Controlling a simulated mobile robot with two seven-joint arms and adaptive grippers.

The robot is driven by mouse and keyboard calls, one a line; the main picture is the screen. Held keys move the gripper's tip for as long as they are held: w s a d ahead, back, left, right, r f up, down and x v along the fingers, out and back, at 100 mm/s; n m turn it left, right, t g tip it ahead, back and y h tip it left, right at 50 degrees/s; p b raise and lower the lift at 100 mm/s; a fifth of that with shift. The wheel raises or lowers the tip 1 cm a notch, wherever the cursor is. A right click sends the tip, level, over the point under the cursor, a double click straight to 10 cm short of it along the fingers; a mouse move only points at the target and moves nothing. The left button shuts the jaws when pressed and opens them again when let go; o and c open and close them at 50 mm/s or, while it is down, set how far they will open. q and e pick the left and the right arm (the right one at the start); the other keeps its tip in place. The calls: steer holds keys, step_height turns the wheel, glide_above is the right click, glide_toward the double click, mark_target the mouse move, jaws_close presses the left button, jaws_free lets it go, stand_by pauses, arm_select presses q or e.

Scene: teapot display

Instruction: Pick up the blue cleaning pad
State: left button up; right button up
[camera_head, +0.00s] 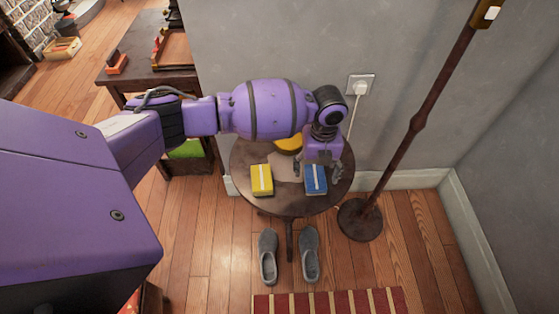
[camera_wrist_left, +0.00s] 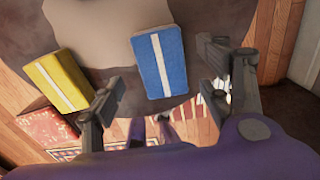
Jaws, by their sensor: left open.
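The blue cleaning pad (camera_head: 316,183), with a pale stripe along its top, lies on the right side of a small round dark table (camera_head: 272,207). It also shows in the wrist view (camera_wrist_left: 160,62), at the upper middle. My left gripper (camera_head: 318,170) points down over it with its fingers apart. In the wrist view one finger is to the left of the pad and the other to the right, with visible gaps. Nothing is held. The exact height above the pad is hard to tell. My right gripper is not in view.
A yellow pad (camera_head: 262,180) lies left of the blue one. A yellow round thing (camera_head: 288,143) is partly hidden behind my arm. A lamp stand (camera_head: 420,122) rises right of the table. Grey slippers (camera_head: 268,257) stand on the floor in front. The wall is close behind.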

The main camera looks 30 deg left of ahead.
mark_target(316, 176)
arm_select(q)
steer(key=f, duration=0.3)
steer(key=shift+w+d+f, duration=0.15)
steer(key=shift+w+f, duration=0.05)
steer(key=shift+f, duration=0.2)
steer(key=c, duration=1.3)
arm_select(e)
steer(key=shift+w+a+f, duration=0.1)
arm_select(q)
steer(key=shift+r, duration=0.15)
